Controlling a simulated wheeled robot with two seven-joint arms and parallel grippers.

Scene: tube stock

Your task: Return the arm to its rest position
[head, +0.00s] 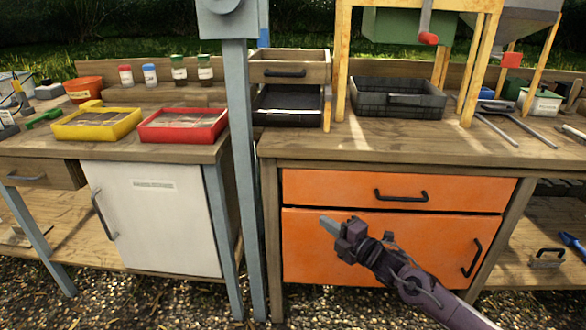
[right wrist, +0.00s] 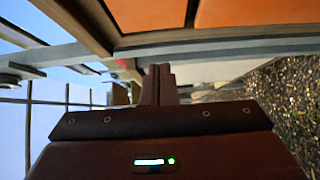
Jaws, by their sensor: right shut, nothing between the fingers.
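My right gripper (head: 329,222) is in front of the orange cabinet, its arm coming in from the lower right. Its fingers are together and hold nothing. In the right wrist view the two fingers (right wrist: 158,84) also show closed side by side, with orange panels at the top of the picture. In the head view the gripper overlaps the lower orange drawer (head: 310,260); I cannot tell the exact gap. My left gripper is in neither view.
A blue-grey post (head: 241,180) stands left of the orange cabinet. A white cabinet (head: 155,225) is further left. The bench holds a yellow tray (head: 97,134), a red tray (head: 183,139) and a black crate (head: 398,113). Gravel ground (head: 170,300) lies below.

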